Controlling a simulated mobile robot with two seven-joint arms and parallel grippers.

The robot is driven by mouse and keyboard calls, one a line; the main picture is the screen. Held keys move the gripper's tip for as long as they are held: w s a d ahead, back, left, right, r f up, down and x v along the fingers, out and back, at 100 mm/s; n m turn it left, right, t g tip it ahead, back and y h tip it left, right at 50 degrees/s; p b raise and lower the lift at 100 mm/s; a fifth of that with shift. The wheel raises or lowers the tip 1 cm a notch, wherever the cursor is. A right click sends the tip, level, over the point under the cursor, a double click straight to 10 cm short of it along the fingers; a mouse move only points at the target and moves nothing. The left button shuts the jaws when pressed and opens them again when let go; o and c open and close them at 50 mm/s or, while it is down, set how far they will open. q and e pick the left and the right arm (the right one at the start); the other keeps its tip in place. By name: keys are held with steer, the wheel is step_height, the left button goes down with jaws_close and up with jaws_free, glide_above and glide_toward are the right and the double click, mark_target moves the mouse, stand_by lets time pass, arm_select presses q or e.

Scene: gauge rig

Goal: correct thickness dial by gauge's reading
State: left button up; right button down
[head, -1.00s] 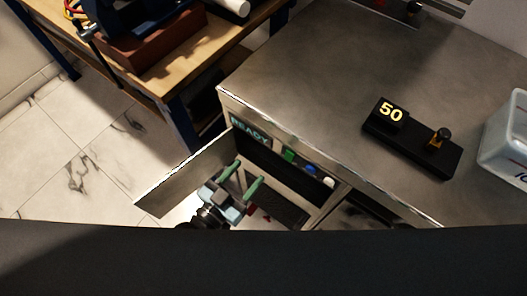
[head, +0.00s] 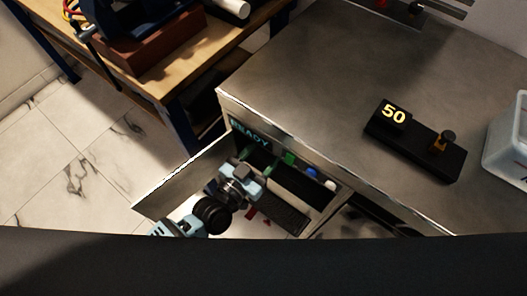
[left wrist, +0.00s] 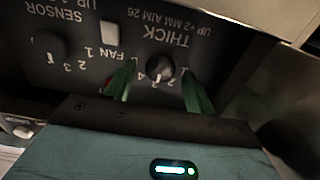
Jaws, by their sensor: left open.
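The thickness dial (left wrist: 160,68) is a dark round knob with a pale mark, under upside-down lettering "THICK" and "UP +2 MM AIM 26" in the left wrist view. My left gripper (left wrist: 158,85) is open, one green finger on each side of the dial; whether they touch it I cannot tell. In the head view my left gripper (head: 257,164) reaches into the open cabinet, hiding part of its inside. The gauge (head: 393,114) on the counter shows "50" in yellow on a black base. My right gripper is not in view.
Left of the dial on the panel are a sensor knob (left wrist: 49,45) and a pale fan switch (left wrist: 109,33). The open cabinet door (head: 180,182) stands left of my gripper. A clear bin (head: 507,140) stands right.

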arm_select(q)
steer(key=shift+w+d, duration=0.1)
steer(key=shift+w, duration=0.05)
steer(key=shift+c, duration=0.4)
steer(key=c, duration=0.8)
steer(key=shift+c, duration=0.2)
steer(key=shift+n+b, duration=0.3)
steer(key=shift+n, duration=0.7)
steer(key=shift+n+b, duration=0.3)
steer(key=shift+n, duration=0.9)
steer(key=shift+f+n+b, duration=0.1)
steer(key=shift+n+b, duration=0.3)
steer(key=shift+n, duration=1.2)
